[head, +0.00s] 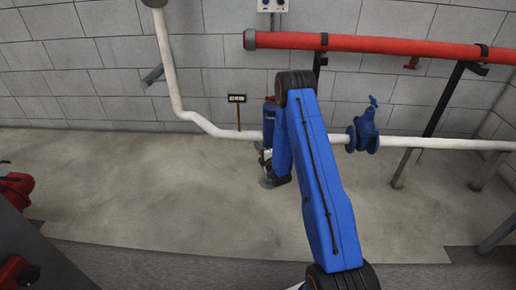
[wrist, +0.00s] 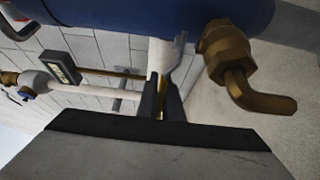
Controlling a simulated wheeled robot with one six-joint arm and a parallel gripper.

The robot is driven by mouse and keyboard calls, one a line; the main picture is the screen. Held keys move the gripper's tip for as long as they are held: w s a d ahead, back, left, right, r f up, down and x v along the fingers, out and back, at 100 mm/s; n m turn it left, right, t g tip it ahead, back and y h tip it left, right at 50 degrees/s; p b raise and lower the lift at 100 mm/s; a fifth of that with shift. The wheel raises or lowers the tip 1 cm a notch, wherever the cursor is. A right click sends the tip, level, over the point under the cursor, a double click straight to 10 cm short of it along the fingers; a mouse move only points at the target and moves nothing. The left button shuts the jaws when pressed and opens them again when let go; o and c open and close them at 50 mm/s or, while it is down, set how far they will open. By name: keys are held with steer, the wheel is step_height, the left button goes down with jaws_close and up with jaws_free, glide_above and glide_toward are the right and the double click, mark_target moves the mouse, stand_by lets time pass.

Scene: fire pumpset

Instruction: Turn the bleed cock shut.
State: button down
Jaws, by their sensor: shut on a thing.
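In the wrist view, a brass bleed cock (wrist: 228,50) with a bent spout sits on the underside of a blue cylindrical body (wrist: 130,12). A thin grey lever (wrist: 178,54) stands beside the brass, to its left. My gripper (wrist: 167,88) has its dark fingers around the lower end of this lever and is shut on it. The brass spout is to the right of the fingers, apart from them. In the head view, my gripper (head: 266,163) is small beside my arm, and the cock cannot be made out there.
A white pipe (head: 205,124) runs along the grey block wall, with a blue valve (head: 364,134) on its right part. A red pipe (head: 390,46) runs above on black brackets. A small black-framed plate (head: 237,98) is left of my arm.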

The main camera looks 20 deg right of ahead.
steer(key=c, duration=1.9)
jaws_free()
steer(key=shift+d, duration=0.2)
steer(key=shift+a, duration=0.1)
steer(key=s, duration=1.7)
steer(key=shift+s+d, duration=0.2)
steer(key=shift+d, duration=0.2)
steer(key=shift+c, duration=0.4)
